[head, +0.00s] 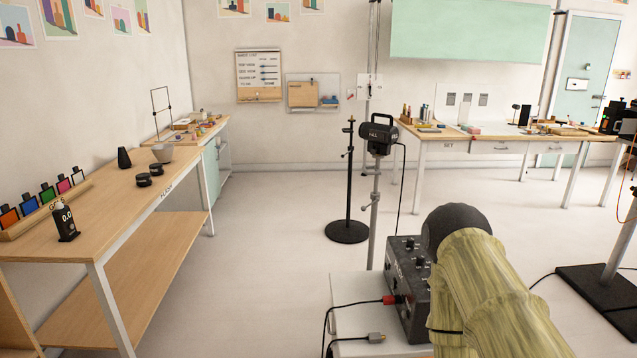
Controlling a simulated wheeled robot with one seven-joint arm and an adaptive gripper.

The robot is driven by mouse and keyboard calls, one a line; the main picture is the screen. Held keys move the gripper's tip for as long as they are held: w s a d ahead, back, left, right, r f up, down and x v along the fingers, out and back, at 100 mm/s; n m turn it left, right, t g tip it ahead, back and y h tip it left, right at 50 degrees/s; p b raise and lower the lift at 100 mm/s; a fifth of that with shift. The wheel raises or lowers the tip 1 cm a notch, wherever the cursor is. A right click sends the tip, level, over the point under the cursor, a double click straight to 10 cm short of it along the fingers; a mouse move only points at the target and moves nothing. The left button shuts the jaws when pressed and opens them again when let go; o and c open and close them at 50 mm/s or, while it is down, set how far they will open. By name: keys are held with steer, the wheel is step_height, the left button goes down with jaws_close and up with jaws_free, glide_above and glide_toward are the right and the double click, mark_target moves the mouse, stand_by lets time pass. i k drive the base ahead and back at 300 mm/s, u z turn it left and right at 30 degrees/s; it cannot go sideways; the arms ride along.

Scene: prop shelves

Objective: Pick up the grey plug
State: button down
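The grey plug (376,338) lies at the front of a small white-topped stand (352,290), low in the middle of the head view. A dark cable runs from it to the left and over the stand's edge. To its upper right, a black control box (408,280) with knobs stands on the same top. A red plug (391,299) sits at the box's front, with its own black cable. My arm, in a pale yellow-green sleeve with a dark rounded joint, covers the right side of the stand. My gripper's fingers do not show.
A black lamp (379,135) on a pole rises behind the stand, beside a round-based stand (347,232). A long wooden bench (125,195) with small props runs along the left. A table (480,140) stands at the back right. The floor between is clear.

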mark_target(372, 337)
steer(key=z, duration=0.95)
steer(key=k, duration=0.6)
steer(key=u, duration=0.45)
steer(key=i, duration=1.35)
steer(key=u, duration=0.5)
